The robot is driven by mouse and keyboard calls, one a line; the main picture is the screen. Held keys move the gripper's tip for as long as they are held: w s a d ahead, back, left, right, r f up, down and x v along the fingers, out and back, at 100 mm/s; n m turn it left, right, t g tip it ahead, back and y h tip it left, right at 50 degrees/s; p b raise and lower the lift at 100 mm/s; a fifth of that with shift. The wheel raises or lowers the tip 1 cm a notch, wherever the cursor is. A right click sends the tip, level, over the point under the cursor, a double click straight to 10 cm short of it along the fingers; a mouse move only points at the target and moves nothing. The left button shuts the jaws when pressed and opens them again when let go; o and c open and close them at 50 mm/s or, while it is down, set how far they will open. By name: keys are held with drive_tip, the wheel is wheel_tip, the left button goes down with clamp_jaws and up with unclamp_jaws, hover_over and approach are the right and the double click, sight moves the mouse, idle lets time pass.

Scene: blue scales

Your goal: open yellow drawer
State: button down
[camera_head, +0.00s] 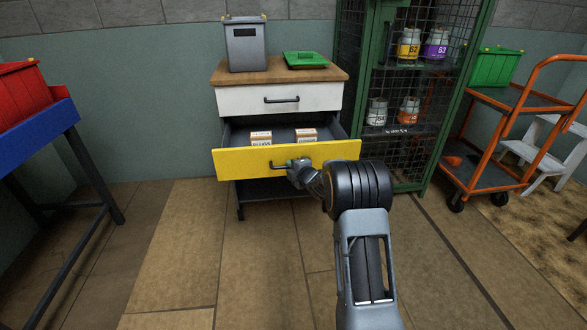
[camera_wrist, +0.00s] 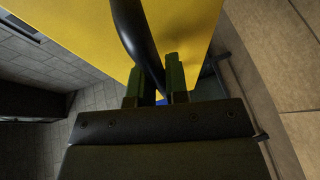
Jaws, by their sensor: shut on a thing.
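The yellow drawer (camera_head: 234,163) is pulled out from the cabinet under the white drawer, and its inside shows. Two small labelled boxes stand in it, a left one (camera_head: 261,138) and a right one (camera_head: 306,135). My gripper (camera_head: 291,164) is at the dark handle on the drawer's front. In the wrist view my gripper's green-tipped fingers (camera_wrist: 158,85) are shut on the black handle (camera_wrist: 134,30), with the yellow front (camera_wrist: 85,35) beyond it. In the head view my gripper and wrist hide part of the handle.
The closed white drawer (camera_head: 247,100) sits above. A grey bin (camera_head: 246,45) and a green lid (camera_head: 305,60) are on the wooden top (camera_head: 275,75). A green mesh cage (camera_head: 420,150) and an orange cart (camera_head: 490,180) stand right, a blue table (camera_head: 45,120) left. Floor in front is clear.

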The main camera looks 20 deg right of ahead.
drive_tip(key=shift+d, duration=0.1)
drive_tip(key=c, duration=1.1)
unclamp_jaws()
drive_tip(key=shift+c, duration=0.2)
drive_tip(key=p+v, duration=0.3)
drive_tip(key=v, duration=1)
drive_tip(key=shift+s, duration=0.4)
drive_tip(key=s+a+r+m+g+h+p, duration=0.1)
drive_tip(key=s+r+m+g+h+p, duration=0.2)
drive_tip(key=r+p, duration=0.65)
drive_tip(key=s+a+r+m+g+h+p, duration=0.1)
drive_tip(key=s+a+r+m+h+p, duration=0.15)
drive_tip(key=r+m+p, duration=0.7)
drive_tip(key=s+a+r+m+g+y+p, duration=0.1)
drive_tip(key=s+a+r+m+g+p, duration=0.2)
drive_tip(key=s+r+p, duration=0.4)
drive_tip(key=s+a+r+m+g+y+p, duration=0.1)
drive_tip(key=s+a+r+m+g+p, duration=0.2)
drive_tip(key=s+r, duration=1)
drive_tip(key=s+a+g+p, duration=0.1)
drive_tip(key=a+p, duration=0.2)
drive_tip(key=p, duration=0.1)
drive_tip(key=shift+m+g+p, duration=0.3)
drive_tip(key=shift+m+g, duration=0.05)
drive_tip(key=shift+g, duration=0.05)
